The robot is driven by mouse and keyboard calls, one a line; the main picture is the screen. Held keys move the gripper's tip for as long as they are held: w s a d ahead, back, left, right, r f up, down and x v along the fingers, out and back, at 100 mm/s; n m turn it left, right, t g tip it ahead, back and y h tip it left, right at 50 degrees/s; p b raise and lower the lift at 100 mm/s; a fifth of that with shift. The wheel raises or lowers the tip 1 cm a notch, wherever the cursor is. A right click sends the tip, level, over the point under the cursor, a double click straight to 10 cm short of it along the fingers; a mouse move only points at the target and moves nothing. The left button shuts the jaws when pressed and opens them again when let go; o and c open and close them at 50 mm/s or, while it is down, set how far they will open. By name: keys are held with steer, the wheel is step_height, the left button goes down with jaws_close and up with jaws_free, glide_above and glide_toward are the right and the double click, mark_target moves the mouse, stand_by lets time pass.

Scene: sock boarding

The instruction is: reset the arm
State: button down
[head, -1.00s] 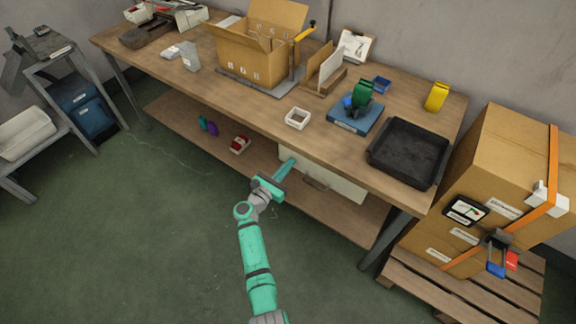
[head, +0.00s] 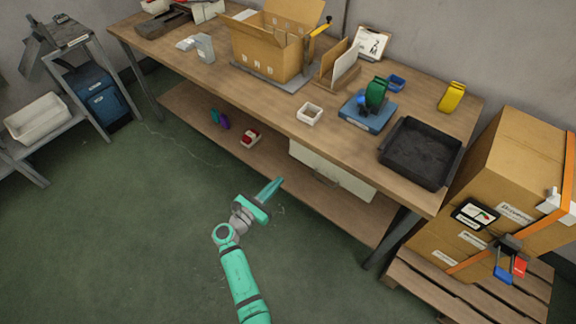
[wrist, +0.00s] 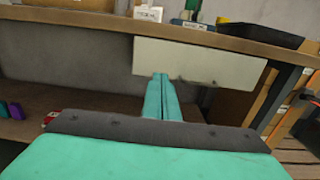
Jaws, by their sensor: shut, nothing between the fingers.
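My gripper (head: 272,188) is teal, shut and empty. In the head view it is in front of the workbench, over the green floor, apart from the bench. In the wrist view its two fingers (wrist: 160,97) lie together and point toward the pale drawer front (wrist: 198,64) under the bench top. The drawer (head: 330,172) shows as closed in the head view.
The wooden workbench (head: 262,118) carries an open cardboard box (head: 262,52), a black tray (head: 420,153) and a small white tray (head: 309,113). Strapped cartons (head: 515,165) stand on a pallet (head: 470,285) at right. Open green floor (head: 130,240) lies left.

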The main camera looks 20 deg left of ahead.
steer(key=s+d+f+m+g+y, duration=0.35)
steer(key=s+d+f+m, duration=0.35)
steer(key=s+f, duration=0.5)
steer(key=s+d+f+m+g+y, duration=0.1)
steer(key=s+d+m, duration=0.1)
steer(key=s, duration=0.4)
steer(key=s+d+f+m+g+y, duration=0.1)
steer(key=s+d+m+y, duration=0.15)
steer(key=s, duration=0.25)
steer(key=s+d+r+m+t+y, duration=0.1)
steer(key=s+d+r+m, duration=0.2)
steer(key=s+r+m, duration=0.8)
steer(key=s+d+r+m+t, duration=0.1)
steer(key=s+d+r+m, duration=0.1)
steer(key=r, duration=0.6)
steer(key=s+d+r+m+t+h, duration=0.1)
steer(key=s+d+r+m+t, duration=0.1)
steer(key=r+m, duration=0.5)
steer(key=s+d+r, duration=0.1)
steer(key=s, duration=0.1)
steer(key=shift+s+r, duration=0.3)
steer(key=shift+s, duration=0.1)
steer(key=shift+w+a, duration=0.1)
